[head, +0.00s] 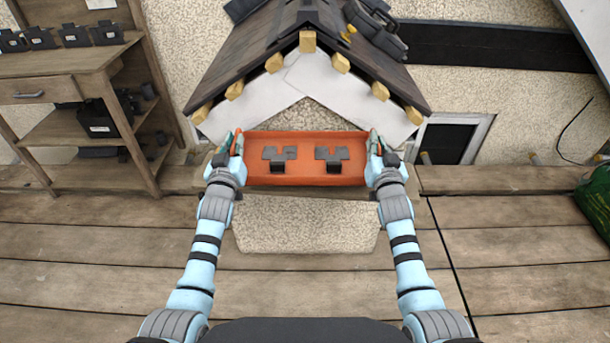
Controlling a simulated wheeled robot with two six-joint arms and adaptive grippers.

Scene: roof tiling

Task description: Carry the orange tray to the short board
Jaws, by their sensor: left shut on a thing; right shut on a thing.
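The orange tray (306,180) is in the middle of the head view, in front of the small tiled roof. Two dark grey tiles (280,157) (332,157) lie in it, side by side and apart. My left gripper (236,152) is shut on the tray's left end. My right gripper (376,152) is shut on its right end. The tray looks level between them. I cannot tell from this view whether it hangs free or touches anything below. I cannot tell which of the boards in view is the short board.
The tiled roof (235,62) with yellow beam ends stands just behind the tray. A green bag (598,198) is at the right edge. The plank floor (510,240) is clear at the front right.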

